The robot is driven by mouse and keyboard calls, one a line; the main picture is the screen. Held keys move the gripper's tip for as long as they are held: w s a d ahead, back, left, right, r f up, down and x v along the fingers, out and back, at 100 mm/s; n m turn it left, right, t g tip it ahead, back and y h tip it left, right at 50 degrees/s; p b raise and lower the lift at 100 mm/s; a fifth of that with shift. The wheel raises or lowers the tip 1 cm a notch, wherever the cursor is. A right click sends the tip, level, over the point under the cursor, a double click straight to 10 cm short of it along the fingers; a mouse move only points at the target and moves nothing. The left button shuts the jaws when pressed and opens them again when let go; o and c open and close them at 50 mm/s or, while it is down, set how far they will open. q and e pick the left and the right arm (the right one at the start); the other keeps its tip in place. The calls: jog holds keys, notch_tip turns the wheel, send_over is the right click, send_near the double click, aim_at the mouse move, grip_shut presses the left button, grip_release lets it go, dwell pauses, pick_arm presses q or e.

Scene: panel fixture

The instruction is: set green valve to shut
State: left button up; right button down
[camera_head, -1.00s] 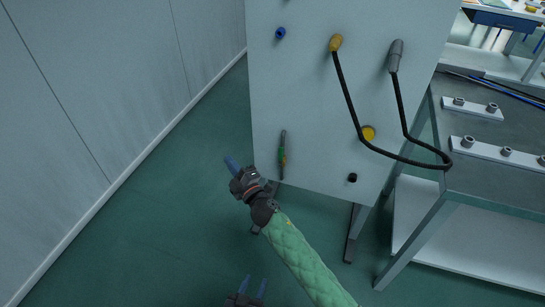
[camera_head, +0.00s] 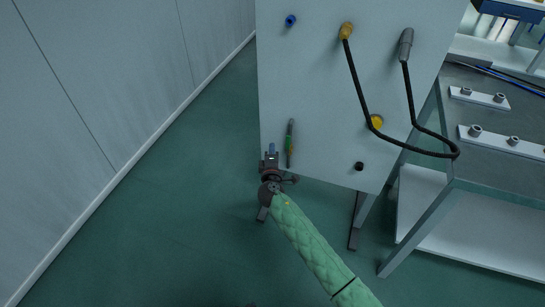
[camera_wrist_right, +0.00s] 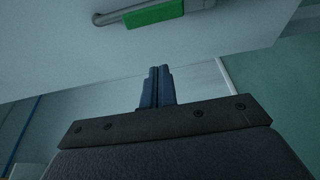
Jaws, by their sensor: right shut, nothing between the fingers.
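The green valve (camera_head: 289,145) is on the lower left part of the pale panel. Its thin lever with a green sleeve stands nearly upright in the head view. My right gripper (camera_head: 271,149) is just left of the lever, shut and empty, with a gap between them. In the right wrist view the blue fingers (camera_wrist_right: 159,72) are together, and the green sleeve (camera_wrist_right: 155,14) on a grey lever is beyond them at the top edge. I cannot see the fingers touching it. My left gripper does not show.
The panel (camera_head: 310,80) also carries a blue knob (camera_head: 291,20), a yellow plug (camera_head: 346,31) and a grey plug (camera_head: 406,42) with black cables, a yellow round part (camera_head: 376,121) and a black knob (camera_head: 359,166). A bench (camera_head: 500,165) stands right. Floor at left is clear.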

aim_at(288, 145)
jog(key=shift+w+d+p, duration=0.55)
jog(key=shift+w+d, duration=1.15)
jog(key=shift+d, duration=0.15)
jog(key=shift+d+b, duration=0.1)
jog(key=shift+b, duration=0.5)
jog(key=shift+m, duration=0.3)
